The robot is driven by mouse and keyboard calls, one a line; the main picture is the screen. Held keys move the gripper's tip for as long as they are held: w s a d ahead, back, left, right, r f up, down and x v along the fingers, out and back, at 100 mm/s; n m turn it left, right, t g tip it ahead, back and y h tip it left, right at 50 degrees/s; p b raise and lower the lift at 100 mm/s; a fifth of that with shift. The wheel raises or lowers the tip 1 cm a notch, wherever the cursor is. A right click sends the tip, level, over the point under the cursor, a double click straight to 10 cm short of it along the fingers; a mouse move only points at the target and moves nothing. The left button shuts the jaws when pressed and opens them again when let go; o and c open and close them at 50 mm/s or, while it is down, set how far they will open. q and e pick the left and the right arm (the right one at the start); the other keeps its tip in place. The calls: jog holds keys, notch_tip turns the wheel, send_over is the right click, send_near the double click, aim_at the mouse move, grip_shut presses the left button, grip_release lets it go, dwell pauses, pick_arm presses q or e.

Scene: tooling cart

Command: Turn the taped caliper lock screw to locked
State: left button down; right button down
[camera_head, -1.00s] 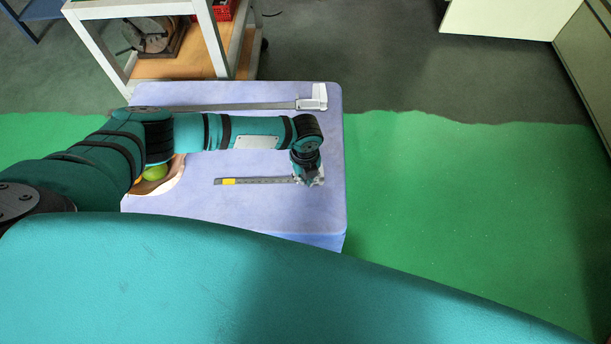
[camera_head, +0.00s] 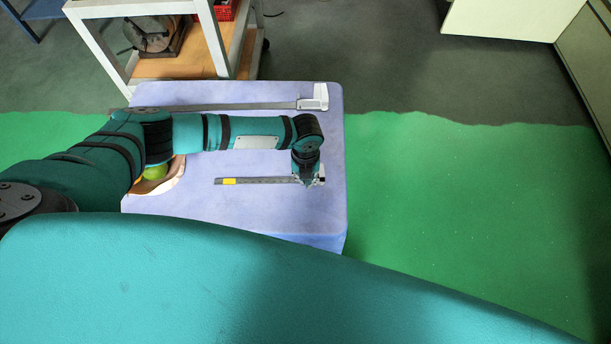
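The taped caliper (camera_head: 262,181) lies on the pale purple cart top (camera_head: 240,212), with a yellow tape band (camera_head: 229,181) near its left end. My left gripper (camera_head: 307,184) points down over the caliper's right end, at the jaw and slider. The gripper and wrist hide most of the slider, and the lock screw cannot be seen. Whether the fingers are open or shut cannot be made out. A second, longer caliper (camera_head: 314,100) without visible tape lies along the far edge. My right gripper is not in view.
A bowl (camera_head: 173,184) holding a green fruit (camera_head: 155,172) stands at the left of the cart top, partly behind my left arm. A white-framed shelf cart (camera_head: 212,45) stands behind. The front right of the top is clear.

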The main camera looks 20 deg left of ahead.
pick_arm(q)
jog(key=c, duration=1.8)
grip_release()
jog(key=shift+r, duration=0.15)
notch_tip(320, 180, up, 12)
